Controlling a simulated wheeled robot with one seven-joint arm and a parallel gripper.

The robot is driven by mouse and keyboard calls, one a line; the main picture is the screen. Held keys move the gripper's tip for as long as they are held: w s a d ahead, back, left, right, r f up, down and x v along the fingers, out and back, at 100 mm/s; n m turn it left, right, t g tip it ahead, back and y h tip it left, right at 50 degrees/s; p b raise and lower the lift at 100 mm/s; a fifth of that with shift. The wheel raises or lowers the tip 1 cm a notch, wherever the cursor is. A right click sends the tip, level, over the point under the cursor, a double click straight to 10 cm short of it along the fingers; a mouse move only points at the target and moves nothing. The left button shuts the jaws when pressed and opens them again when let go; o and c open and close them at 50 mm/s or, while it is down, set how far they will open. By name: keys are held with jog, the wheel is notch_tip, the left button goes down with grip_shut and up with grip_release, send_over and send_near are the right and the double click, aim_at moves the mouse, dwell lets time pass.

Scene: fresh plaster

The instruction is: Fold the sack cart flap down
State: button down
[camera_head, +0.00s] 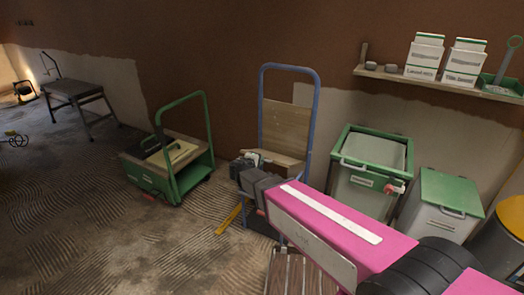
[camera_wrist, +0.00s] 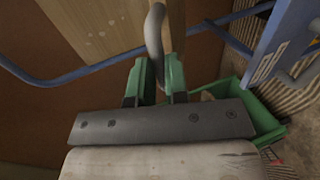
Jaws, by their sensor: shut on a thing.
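The sack cart (camera_head: 317,100) is a blue tubular frame standing upright against the wall, with a wooden panel (camera_head: 285,128) between its rails. A narrower wooden board, apparently the flap (camera_head: 284,159), juts out below the panel. My gripper (camera_wrist: 154,80) has green fingers shut on a grey curved handle (camera_wrist: 155,35) beside a wooden edge in the wrist view. In the head view my gripper (camera_head: 254,160) is at the left end of the flap, and my pink arm hides the lower right of the cart.
A green trolley (camera_head: 175,165) stands left of the cart. Wavy-marked floor (camera_head: 90,215) is open at the front left.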

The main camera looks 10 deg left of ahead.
jog(key=s+a+f+t+h, duration=0.1)
jog(key=s+f+t, duration=0.2)
jog(key=f, duration=1.2)
jog(key=shift+s+t+h, duration=0.15)
jog(key=shift+t+h, duration=0.15)
jog(key=shift+t, duration=0.2)
jog(key=shift+f, duration=0.25)
jog(key=c, duration=1.1)
grip_release()
jog(key=shift+r, duration=0.1)
jog(key=shift+s+a, duration=0.1)
jog(key=v, duration=1)
jog(key=shift+s+a, duration=0.1)
jog(key=shift+s, duration=0.15)
